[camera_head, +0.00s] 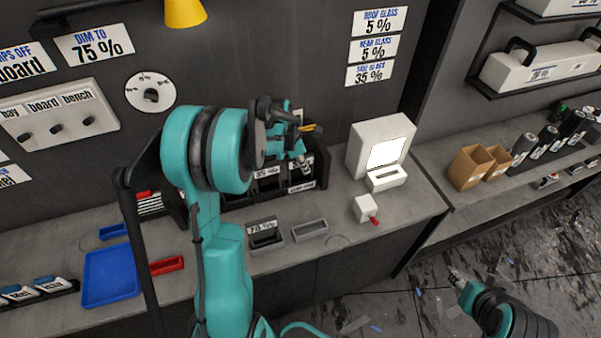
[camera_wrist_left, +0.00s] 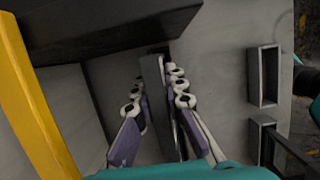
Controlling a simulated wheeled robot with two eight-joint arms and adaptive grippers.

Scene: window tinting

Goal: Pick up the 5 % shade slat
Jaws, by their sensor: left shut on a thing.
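My left gripper (camera_head: 301,160) reaches down at the right end of the dark slotted rack (camera_head: 232,204) on the bench. In the left wrist view its two fingers (camera_wrist_left: 158,92) are closed around a thin dark grey slat (camera_wrist_left: 153,72), which stands on edge between them. No shade label on this slat is readable, so I cannot tell its percentage. My left arm hides part of the rack. My right gripper (camera_head: 458,279) is low at the right, away from the bench, too small to show its jaws clearly.
A white box with a bright screen (camera_head: 390,152) stands right of the rack. Small grey trays (camera_head: 310,230) sit in front, and a blue tray (camera_head: 110,275) lies left. Wall signs (camera_head: 376,47) list roof and rear glass 5 %, side glass 35 %. A yellow strip (camera_wrist_left: 32,100) crosses the wrist view.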

